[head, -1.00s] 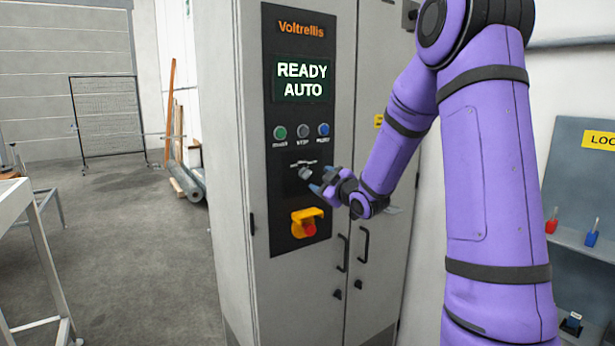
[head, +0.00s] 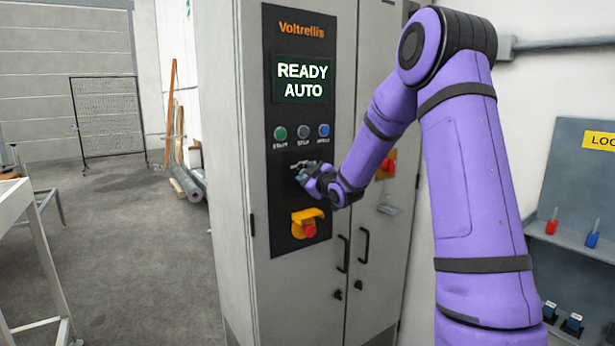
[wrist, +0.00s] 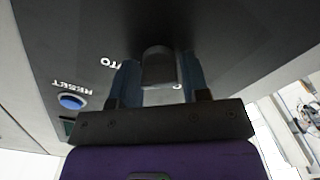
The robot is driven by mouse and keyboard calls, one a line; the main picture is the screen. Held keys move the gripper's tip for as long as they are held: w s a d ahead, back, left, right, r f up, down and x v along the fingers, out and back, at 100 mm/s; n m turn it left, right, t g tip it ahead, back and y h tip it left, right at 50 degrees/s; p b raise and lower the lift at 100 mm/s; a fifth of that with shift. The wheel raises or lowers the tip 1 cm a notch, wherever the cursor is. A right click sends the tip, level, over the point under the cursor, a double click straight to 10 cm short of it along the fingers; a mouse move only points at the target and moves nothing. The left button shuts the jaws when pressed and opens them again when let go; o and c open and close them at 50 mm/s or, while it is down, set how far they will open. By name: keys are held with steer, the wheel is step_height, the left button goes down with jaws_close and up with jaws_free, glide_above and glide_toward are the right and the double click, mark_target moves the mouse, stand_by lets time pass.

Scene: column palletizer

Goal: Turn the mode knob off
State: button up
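The mode knob is a grey block on the dark control panel (head: 283,215), below the row of buttons. In the wrist view the knob (wrist: 158,68) sits between the two blue fingers of my gripper (wrist: 158,78). The fingers flank it left and right, very close; I cannot tell whether they press on it. In the head view my gripper (head: 303,176) is at the panel and hides most of the knob. The display (head: 303,80) reads READY AUTO. Part of the AUTO label shows beside the knob in the wrist view.
Green, grey and blue buttons (head: 323,130) sit just above my gripper. A yellow-backed red emergency stop (head: 309,229) is just below it. A red rotary switch (head: 387,167) is on the cabinet behind my arm. Door handles (head: 363,245) are at the lower right. Open floor lies left.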

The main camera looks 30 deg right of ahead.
steer(key=c, duration=0.5)
steer(key=shift+n, duration=0.3)
steer(key=n, duration=0.3)
steer(key=shift+a+n, duration=0.1)
steer(key=shift+n, duration=0.2)
steer(key=n, duration=0.4)
steer(key=shift+f+n, duration=0.15)
steer(key=shift+n, duration=0.15)
steer(key=n, duration=1)
steer(key=shift+f+n, duration=0.1)
steer(key=shift+n, duration=0.3)
